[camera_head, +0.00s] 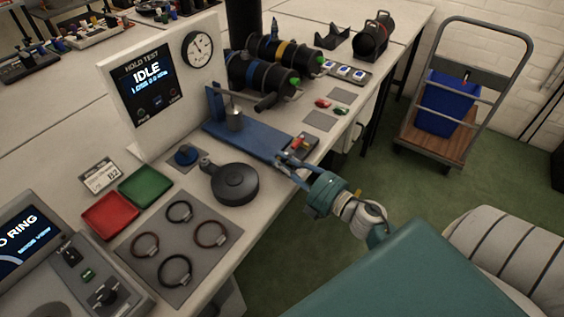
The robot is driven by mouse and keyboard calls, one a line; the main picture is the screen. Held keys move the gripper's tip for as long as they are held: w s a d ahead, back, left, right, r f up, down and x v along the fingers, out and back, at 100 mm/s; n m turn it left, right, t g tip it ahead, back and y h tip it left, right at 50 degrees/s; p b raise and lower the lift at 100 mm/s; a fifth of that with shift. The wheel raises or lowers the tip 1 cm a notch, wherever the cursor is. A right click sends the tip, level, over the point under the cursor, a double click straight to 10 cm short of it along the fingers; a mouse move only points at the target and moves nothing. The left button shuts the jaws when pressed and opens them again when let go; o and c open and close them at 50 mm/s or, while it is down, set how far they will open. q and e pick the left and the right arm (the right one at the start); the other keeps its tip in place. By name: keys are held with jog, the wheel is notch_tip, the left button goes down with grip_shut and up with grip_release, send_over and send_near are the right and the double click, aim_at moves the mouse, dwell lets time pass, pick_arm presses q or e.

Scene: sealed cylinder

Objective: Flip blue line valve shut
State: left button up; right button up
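I cannot single out the blue line valve with certainty. A dark cylinder with a blue band (250,73) lies on the bench beside the gauge panel, with a green tip at its right end. My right gripper (283,161) is low at the fixture's right end, beside a small dark block with a red part (303,142). Its fingers are too small to read. My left gripper is out of view.
The hold test panel (160,85) reads IDLE. A round black pan-like object (235,184), a red tray (110,215), a green tray (146,186) and a grey mat with several rings (207,261) occupy the near bench. A hand cart (436,150) stands at right.

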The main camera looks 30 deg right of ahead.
grip_shut()
jog(key=shift+w+a+r+m+h+p, duration=0.1)
jog(key=shift+m+h+p, duration=0.25)
jog(key=shift+h, duration=0.2)
jog(key=shift+w+a+m+h+p, duration=0.1)
jog(key=shift+m+h+p, duration=0.1)
jog(key=shift+m+h, duration=0.3)
jog(key=shift+w+m+t+h, duration=0.15)
jog(key=shift+m+h, duration=0.2)
jog(key=shift+h, duration=0.35)
jog(key=shift+m+t+h, duration=0.15)
jog(key=shift+m+h, duration=0.15)
jog(key=shift+h, duration=0.35)
jog(key=o, duration=0.5)
grip_release()
jog(key=s, duration=1.2)
